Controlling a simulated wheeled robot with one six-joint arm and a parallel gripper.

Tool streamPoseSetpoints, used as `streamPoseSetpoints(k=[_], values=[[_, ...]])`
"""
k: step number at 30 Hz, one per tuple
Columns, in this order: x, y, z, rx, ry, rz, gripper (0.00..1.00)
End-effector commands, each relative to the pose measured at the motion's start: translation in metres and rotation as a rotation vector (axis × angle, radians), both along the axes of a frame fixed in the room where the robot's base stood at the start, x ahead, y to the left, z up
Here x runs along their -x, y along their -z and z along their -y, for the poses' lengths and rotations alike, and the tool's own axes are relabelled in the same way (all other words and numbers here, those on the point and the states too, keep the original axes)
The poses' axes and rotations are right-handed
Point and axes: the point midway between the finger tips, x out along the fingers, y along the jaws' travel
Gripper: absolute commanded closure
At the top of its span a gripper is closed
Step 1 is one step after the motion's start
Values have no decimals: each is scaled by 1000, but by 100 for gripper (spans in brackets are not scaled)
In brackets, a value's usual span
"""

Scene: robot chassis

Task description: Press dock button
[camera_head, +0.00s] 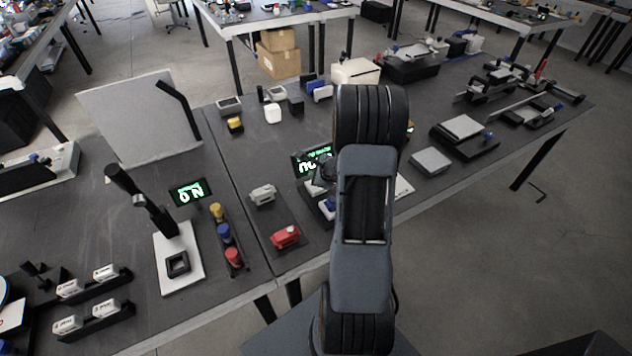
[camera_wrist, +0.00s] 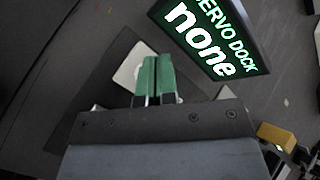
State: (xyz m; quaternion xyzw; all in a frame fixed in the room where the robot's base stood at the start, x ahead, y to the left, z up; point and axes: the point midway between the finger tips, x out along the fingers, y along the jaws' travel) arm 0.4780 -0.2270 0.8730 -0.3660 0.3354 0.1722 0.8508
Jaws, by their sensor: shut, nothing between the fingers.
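The servo dock's display (camera_wrist: 218,38) glows green and reads "SERVO DOCK none" in the wrist view. In the head view the display (camera_head: 312,160) is partly covered by my arm. My gripper (camera_wrist: 155,80) shows in the wrist view with its two green fingertips shut together and nothing between them. The fingertips overlap a white piece (camera_wrist: 127,68) on the dark dock pad; I cannot tell whether they touch it. The dock button cannot be clearly made out. In the head view my arm hides most of the dock area.
A yellow block (camera_wrist: 277,137) lies right of the gripper in the wrist view. In the head view a red servo-like part (camera_head: 286,237) and a grey one (camera_head: 262,195) lie left of the dock.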

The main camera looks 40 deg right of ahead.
Motion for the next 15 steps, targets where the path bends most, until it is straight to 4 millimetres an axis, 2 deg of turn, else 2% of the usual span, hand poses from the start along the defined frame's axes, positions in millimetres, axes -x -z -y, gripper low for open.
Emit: streamPoseSetpoints(k=[15], values=[[0, 9, 0, 0, 0, 0, 100]])
